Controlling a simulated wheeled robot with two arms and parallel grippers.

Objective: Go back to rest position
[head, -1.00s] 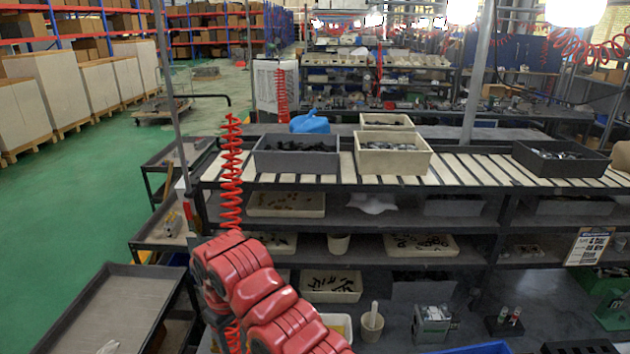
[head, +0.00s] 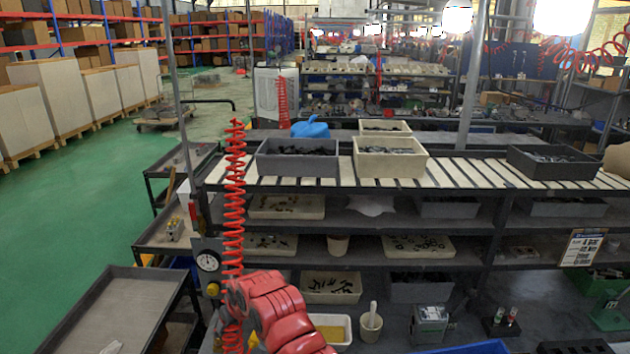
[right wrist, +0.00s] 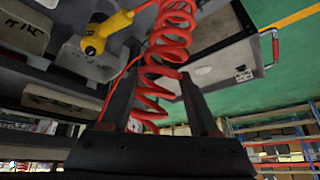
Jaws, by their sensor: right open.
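My right gripper (right wrist: 160,78) shows in the right wrist view with its two dark fingers apart. It is open. A red coiled hose (right wrist: 165,45) runs through the view around the space between the fingertips; whether it touches them I cannot tell. In the head view the same kind of red coiled hose (head: 234,200) hangs beside the workbench (head: 350,215). A red arm of mine reaches in at the bottom of the head view, in front of the bench. Its gripper cannot be made out there. My left gripper is in neither view.
A yellow-handled tool (right wrist: 105,32) hangs near the gripper in the right wrist view. In the head view, a gauge (head: 208,262) is on the bench post beside my arm. Bins such as the grey bin (head: 297,160) stand on the top shelf. Green floor (head: 70,215) lies open at left.

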